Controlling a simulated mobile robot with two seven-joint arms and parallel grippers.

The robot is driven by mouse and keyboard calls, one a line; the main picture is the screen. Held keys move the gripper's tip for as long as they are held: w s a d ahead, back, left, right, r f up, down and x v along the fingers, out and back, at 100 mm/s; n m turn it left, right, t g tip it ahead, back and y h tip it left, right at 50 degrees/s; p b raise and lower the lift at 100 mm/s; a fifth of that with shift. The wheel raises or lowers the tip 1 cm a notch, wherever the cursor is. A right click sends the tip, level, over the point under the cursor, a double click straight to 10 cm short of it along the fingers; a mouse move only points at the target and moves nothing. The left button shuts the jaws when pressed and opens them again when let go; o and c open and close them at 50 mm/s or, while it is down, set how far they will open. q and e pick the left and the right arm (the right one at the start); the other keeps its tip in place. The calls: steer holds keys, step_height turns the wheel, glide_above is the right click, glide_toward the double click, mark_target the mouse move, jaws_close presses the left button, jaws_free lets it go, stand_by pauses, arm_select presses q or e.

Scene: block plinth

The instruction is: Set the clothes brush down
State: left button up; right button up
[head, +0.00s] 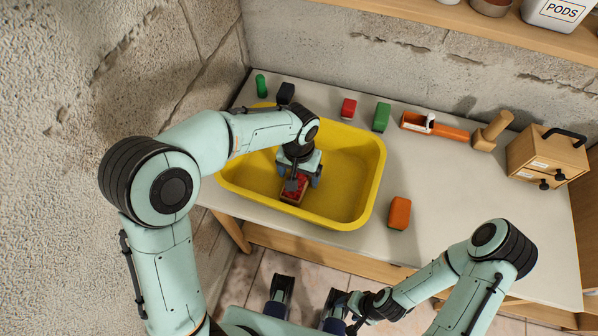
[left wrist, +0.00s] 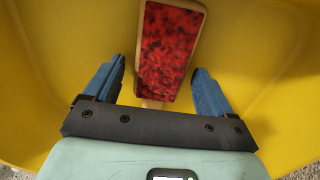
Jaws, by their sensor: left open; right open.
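The clothes brush (head: 294,187) has a red speckled face and a pale wooden rim. It lies inside the yellow tub (head: 371,165), and it shows large in the left wrist view (left wrist: 168,52) with its handle end toward my gripper. My left gripper (head: 299,180) reaches down into the tub over the brush. In the left wrist view its blue fingers (left wrist: 157,85) are spread, one on each side of the brush's near end, with gaps on both sides. My right gripper (head: 354,311) is low at the front, off the table, open and away from the tub.
On the table stand green, dark and red blocks behind the tub, an orange block (head: 399,213) right of it, an orange-handled tool (head: 435,127), a wooden piece (head: 492,131) and a small drawer box (head: 546,157). A shelf overhangs the back. The table's front right is clear.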

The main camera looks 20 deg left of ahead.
mark_target(299, 175)
arm_select(q)
step_height(299, 175, up, 12)
steer(key=p, duration=0.2)
steer(key=shift+r, duration=0.15)
stand_by(0.6)
